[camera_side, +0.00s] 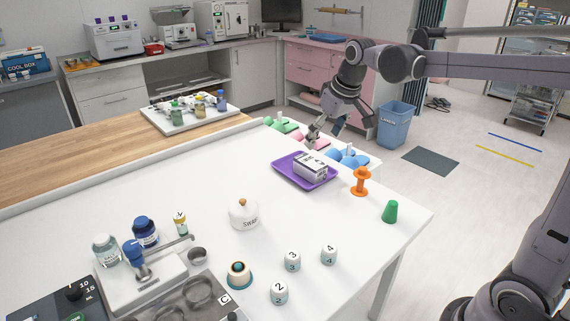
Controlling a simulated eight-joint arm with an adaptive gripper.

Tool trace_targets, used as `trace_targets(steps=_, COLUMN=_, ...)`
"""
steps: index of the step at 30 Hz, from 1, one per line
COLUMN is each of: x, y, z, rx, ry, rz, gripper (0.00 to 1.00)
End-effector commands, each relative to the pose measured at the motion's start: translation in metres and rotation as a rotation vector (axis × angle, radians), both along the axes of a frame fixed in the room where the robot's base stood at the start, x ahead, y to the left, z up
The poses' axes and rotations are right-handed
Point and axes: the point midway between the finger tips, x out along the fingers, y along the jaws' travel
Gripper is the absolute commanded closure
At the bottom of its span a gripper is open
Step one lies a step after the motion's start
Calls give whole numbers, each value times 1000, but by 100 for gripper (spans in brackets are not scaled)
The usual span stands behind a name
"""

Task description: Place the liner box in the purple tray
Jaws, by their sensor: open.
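The liner box (311,166) is a small white box with dark printing. It rests in the purple tray (289,174), toward the tray's right side. The tray lies flat on the white table near its far right edge. My gripper (318,134) is open and empty, above and behind the tray, apart from the box. The gripper's fingers are small in this view, and part of them overlaps the coloured items behind.
An orange spool-shaped stand (360,182) and a green cone (390,212) stand right of the tray. A white swab jar (243,214) and numbered white pieces (292,261) stand in front. Blue items (347,158) lie behind the tray. The table's middle left is clear.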

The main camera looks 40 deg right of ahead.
Motion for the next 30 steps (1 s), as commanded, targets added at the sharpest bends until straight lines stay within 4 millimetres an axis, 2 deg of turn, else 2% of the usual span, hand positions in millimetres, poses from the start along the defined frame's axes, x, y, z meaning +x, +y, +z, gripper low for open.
trace_targets(steps=1, x=-17, y=9, z=0, rx=0, ry=-18, rz=5, gripper=21)
trace_targets(steps=8, x=-82, y=38, z=-12, rx=5, ry=-102, rz=10, gripper=21)
trace_targets(steps=15, x=-144, y=60, z=-46, rx=20, ry=-186, rz=18, gripper=21)
trace_targets(steps=21, x=-173, y=69, z=-70, rx=31, ry=-232, rz=23, gripper=21)
trace_targets(steps=30, x=-180, y=71, z=-77, rx=35, ry=-245, rz=23, gripper=21)
